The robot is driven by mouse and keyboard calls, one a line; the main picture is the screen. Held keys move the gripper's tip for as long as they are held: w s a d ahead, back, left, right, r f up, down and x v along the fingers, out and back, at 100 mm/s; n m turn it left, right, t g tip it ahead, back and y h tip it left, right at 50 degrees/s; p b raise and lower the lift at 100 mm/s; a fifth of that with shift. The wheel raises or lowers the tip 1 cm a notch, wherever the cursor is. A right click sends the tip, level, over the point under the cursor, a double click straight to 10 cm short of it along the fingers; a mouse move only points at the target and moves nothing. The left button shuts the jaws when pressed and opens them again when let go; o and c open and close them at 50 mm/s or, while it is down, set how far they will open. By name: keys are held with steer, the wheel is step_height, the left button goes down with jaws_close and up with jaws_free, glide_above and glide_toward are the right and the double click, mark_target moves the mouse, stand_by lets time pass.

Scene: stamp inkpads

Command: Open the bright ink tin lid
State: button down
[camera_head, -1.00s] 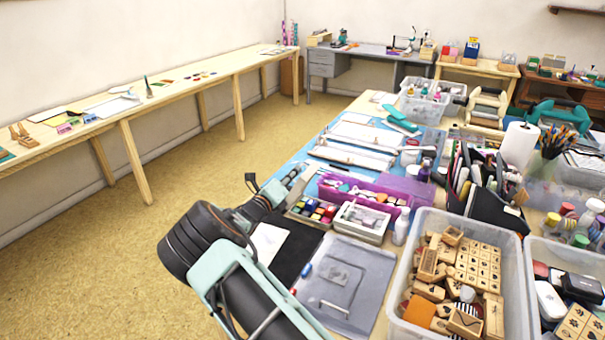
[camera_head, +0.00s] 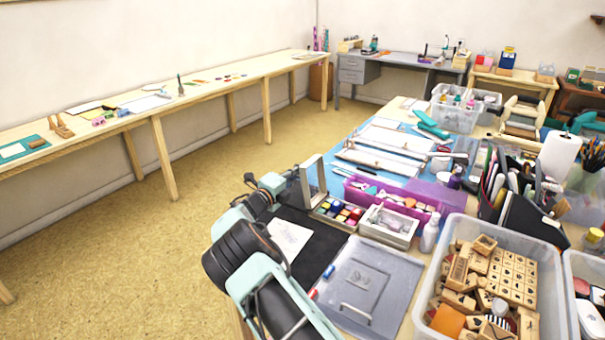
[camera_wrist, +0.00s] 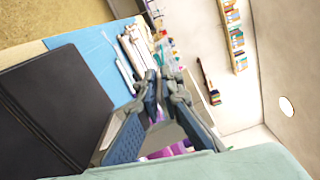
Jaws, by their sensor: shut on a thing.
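The ink tin (camera_head: 338,211), with several bright pads of colour in it, lies on the worktable beside the black mat. Its grey metal lid (camera_head: 315,181) stands up steeply at the tin's left edge. My gripper (camera_head: 291,174) is at the lid's left side, shut on the lid. In the wrist view, my gripper's fingers (camera_wrist: 164,88) come close together, and a grey panel (camera_wrist: 168,132), seemingly the lid, shows between them. The exact contact is hard to make out.
A purple box (camera_head: 400,198) and a white tray (camera_head: 389,225) stand close right of the tin. A grey plate (camera_head: 380,275) lies in front. A clear bin of wooden stamps (camera_head: 555,320) is at right. A black mat (camera_head: 325,245) lies beneath my arm.

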steer(key=shift+a+f, duration=0.15)
steer(key=shift+f, duration=0.1)
steer(key=c, duration=2.2)
jaws_free()
steer(key=shift+o, duration=0.2)
steer(key=shift+r, duration=0.1)
steer(key=v, duration=1.2)
